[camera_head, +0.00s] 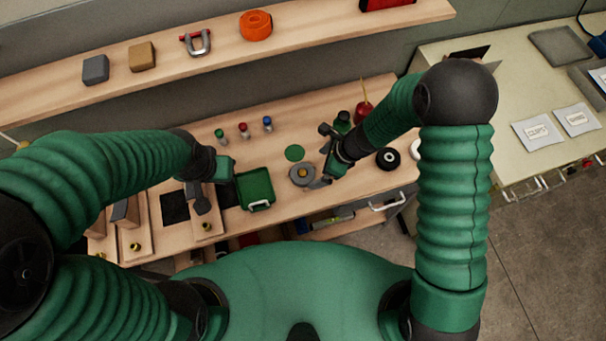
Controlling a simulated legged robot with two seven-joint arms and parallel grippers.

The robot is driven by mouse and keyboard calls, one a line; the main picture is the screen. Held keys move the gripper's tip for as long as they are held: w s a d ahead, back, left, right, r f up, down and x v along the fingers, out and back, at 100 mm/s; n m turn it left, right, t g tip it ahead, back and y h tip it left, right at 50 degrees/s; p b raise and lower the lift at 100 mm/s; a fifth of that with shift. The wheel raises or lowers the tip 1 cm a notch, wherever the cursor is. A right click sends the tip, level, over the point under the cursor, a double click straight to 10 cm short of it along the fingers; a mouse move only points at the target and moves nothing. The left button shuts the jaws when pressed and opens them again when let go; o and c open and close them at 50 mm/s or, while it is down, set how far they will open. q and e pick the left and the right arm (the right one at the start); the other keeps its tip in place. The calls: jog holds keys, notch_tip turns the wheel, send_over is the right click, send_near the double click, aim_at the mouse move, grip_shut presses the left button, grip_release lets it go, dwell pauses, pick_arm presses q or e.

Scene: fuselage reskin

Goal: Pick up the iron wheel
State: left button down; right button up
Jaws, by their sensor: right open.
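A grey round wheel (302,174) with a small orange-brass centre lies flat on the wooden bench; I take it to be the iron wheel. My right gripper (322,160) is open just to the right of it. One finger reaches down close to the wheel's right edge; I cannot tell whether it touches. My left gripper (212,186) is over the bench left of the green tray, away from the wheel. Its jaws are too dark and small to tell open from shut.
A green tray (256,189) stands left of the wheel, with a flat green disc (295,153) behind it. A black wheel (388,159) and a red object (363,111) are to the right. Several small bottles (244,130) stand at the back. A shelf (330,28) runs above.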

aim_at(304, 173)
jog(key=shift+x, duration=0.8)
jog(key=shift+f, duration=0.3)
jog(key=a+f, duration=0.2)
jog(key=a, duration=0.1)
jog(key=a+f, duration=0.2)
jog(key=shift+w, duration=0.4)
jog(key=shift+w+a+f, duration=0.1)
jog(key=shift+d, duration=0.5)
jog(key=shift+c, duration=0.5)
jog(key=shift+d, duration=0.35)
jog(key=c, duration=0.5)
jog(key=shift+c, duration=1.1)
jog(key=shift+a, duration=0.5)
jog(key=c, duration=1.2)
pick_arm(q)
jog(key=shift+a+f, duration=0.1)
jog(key=shift+f, duration=0.05)
pick_arm(e)
jog(key=shift+d, duration=0.2)
grip_shut()
